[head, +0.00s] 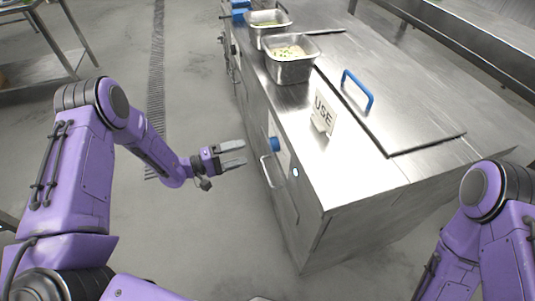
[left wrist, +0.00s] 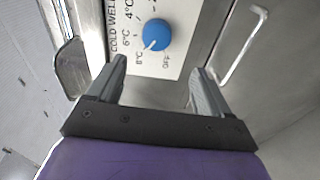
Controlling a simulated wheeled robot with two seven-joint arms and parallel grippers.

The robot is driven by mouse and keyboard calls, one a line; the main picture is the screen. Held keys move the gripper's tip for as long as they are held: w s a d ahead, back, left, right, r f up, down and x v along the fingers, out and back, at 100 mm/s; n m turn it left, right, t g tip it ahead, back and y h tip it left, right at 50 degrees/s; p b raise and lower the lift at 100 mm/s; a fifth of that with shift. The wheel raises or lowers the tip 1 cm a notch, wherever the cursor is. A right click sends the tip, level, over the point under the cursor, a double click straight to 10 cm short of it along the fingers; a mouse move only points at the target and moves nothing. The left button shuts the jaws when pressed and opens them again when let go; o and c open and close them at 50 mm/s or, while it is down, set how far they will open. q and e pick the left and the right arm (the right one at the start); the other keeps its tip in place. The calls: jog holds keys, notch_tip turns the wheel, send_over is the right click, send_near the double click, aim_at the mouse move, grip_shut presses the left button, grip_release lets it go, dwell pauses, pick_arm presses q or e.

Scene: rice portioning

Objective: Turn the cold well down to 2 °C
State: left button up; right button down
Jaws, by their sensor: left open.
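The cold well control is a round blue knob (head: 275,144) on a white plate on the counter's front. In the left wrist view the knob (left wrist: 157,35) shows close up, with a white mark pointing to the lower left, toward the 8 °C label. The plate (left wrist: 178,62) reads COLD WELL, with 8, 6 and 4 °C and OFF legible; the 2 °C label is cut off at the top edge. My left gripper (head: 243,154) is open and empty, its fingers pointing at the knob but short of it. My right gripper is out of view.
A metal bar handle (head: 266,171) is on the front below the knob. On the counter stand a USE sign (head: 323,112), a pan of food (head: 290,66) and a lid with a blue handle (head: 357,88). The floor left of the counter is clear.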

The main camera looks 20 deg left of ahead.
aim_at(271, 145)
pick_arm(q)
jog(key=shift+m+g+h, duration=0.3)
jog(key=shift+g+h, duration=0.2)
jog(key=x, duration=0.5)
jog(key=p+x, duration=0.1)
jog(key=x, duration=0.4)
jog(key=shift+r, duration=0.25)
jog(key=shift+a, duration=0.1)
jog(key=shift+c, duration=0.4)
jog(key=c, duration=1)
